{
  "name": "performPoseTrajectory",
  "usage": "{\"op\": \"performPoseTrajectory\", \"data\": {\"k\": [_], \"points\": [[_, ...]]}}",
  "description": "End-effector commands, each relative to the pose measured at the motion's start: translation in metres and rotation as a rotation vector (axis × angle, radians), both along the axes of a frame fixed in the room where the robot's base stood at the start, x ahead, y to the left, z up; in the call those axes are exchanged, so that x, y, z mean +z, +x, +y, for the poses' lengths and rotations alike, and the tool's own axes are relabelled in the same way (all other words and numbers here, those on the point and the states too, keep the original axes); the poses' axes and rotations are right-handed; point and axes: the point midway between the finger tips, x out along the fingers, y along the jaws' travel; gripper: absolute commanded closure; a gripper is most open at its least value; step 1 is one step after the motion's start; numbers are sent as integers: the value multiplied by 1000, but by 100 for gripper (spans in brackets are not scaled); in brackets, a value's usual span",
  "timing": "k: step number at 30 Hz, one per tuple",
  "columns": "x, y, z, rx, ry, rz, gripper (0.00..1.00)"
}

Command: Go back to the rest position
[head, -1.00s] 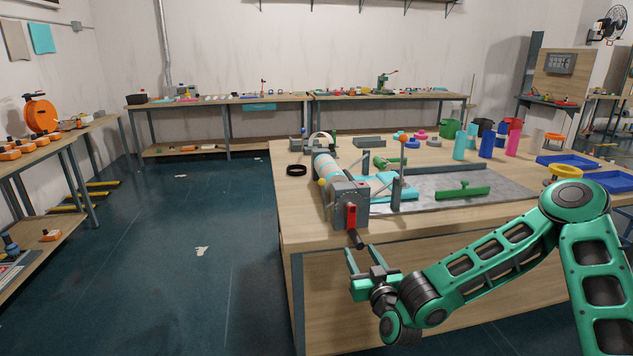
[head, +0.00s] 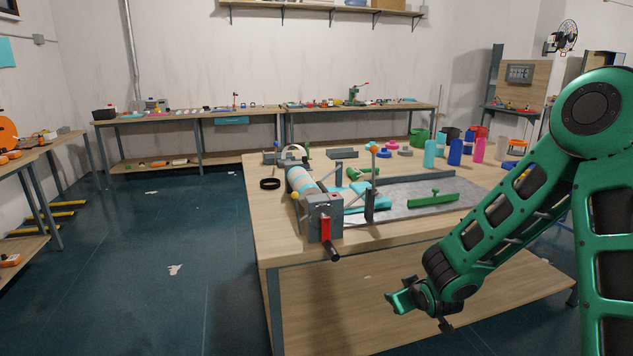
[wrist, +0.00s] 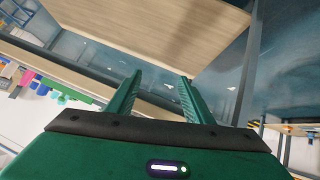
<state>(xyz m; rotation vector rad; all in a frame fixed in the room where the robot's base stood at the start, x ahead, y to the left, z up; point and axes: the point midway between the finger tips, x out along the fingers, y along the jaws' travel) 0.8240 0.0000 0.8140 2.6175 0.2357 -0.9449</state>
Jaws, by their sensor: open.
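My gripper (head: 398,299) is green and hangs in front of the main workbench, below the level of its top. In the wrist view my gripper (wrist: 160,85) shows two green fingers spread apart with nothing between them. The view there is tilted, with wooden panels and dark floor beyond the fingers. My green arm reaches in from the right side of the head view, bent at the elbow.
The dark floor (head: 150,260) to the left is mostly clear.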

Motion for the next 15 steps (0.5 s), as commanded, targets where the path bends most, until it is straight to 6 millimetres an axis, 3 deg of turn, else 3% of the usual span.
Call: {"op": "performPoseTrajectory", "data": {"k": [3,9,15], "points": [[15,-21,-47,-91,-50,88,53],[43,-74,-117,-270,-84,242,53],[77,-144,-168,-460,-56,383,53]]}}
